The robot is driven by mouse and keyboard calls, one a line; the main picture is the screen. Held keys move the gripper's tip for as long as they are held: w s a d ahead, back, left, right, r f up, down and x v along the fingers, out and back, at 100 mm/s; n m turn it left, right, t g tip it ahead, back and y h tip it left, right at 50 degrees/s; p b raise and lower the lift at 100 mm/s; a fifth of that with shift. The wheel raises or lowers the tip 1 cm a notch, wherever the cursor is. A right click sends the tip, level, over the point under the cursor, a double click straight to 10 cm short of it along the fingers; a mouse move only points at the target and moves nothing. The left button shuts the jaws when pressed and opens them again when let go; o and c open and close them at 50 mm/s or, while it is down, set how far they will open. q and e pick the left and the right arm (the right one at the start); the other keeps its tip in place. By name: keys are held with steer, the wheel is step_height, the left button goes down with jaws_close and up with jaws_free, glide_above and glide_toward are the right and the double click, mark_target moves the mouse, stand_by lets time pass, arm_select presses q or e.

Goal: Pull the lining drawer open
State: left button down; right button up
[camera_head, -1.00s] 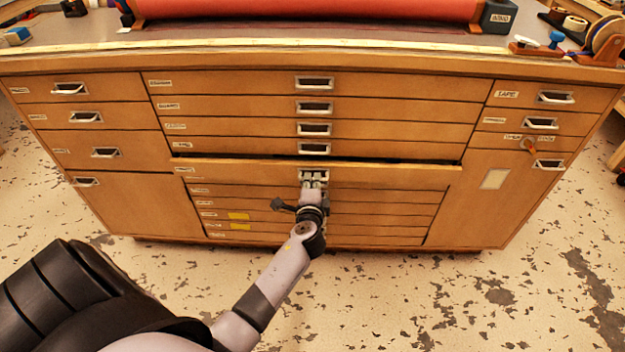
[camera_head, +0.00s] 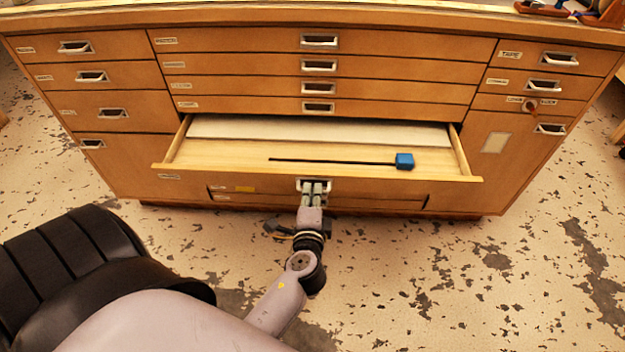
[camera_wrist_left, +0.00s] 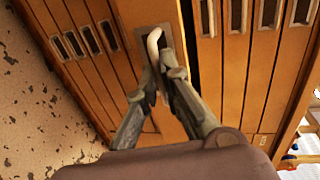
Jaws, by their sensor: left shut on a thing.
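One wide wooden drawer (camera_head: 240,184) in the middle of the cabinet stands well open, its label at the left too small to read. Inside lie a pale flat sheet at the back and a thin black rod with a blue block (camera_head: 404,161) at its right end. My left gripper (camera_head: 314,187) is shut on the drawer's metal handle (camera_head: 303,184) at the middle of its front. In the left wrist view the two fingers (camera_wrist_left: 160,75) close around the pale handle (camera_wrist_left: 154,42). My right gripper is not in view.
Closed drawers (camera_head: 318,66) sit above the open one, with more columns of drawers at left (camera_head: 90,76) and right (camera_head: 545,86).

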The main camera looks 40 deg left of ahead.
arm_select(q)
steer(key=c, duration=1.8)
jaws_free()
steer(key=shift+o, duration=0.2)
